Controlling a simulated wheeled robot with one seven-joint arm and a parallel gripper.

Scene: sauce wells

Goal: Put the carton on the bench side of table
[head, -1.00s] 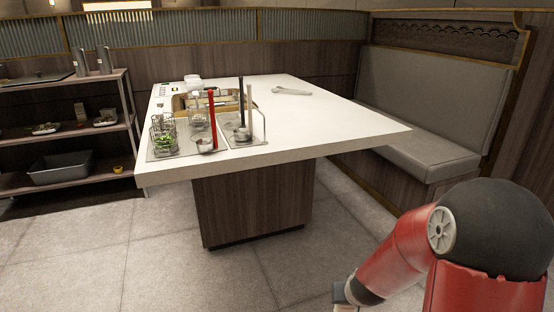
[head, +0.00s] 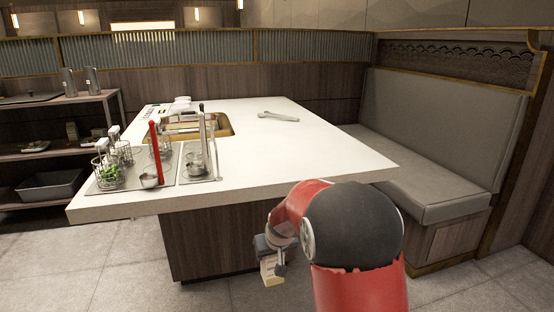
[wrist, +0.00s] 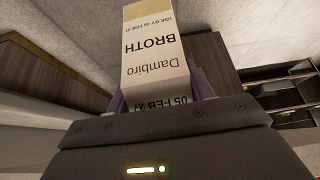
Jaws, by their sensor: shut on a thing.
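The carton (wrist: 157,55) is pale with a yellowish band and the printed words "Dambiro BROTH". My gripper (wrist: 160,92) is shut on it in the wrist view. In the head view the carton (head: 270,272) hangs below my gripper (head: 268,254), in front of the table's dark base and lower than the tabletop. The white table (head: 320,160) stands ahead, and its right side faces the grey bench (head: 420,185). The right part of the tabletop is bare.
Tongs (head: 278,116) lie towards the back. Shelves (head: 60,148) stand at left.

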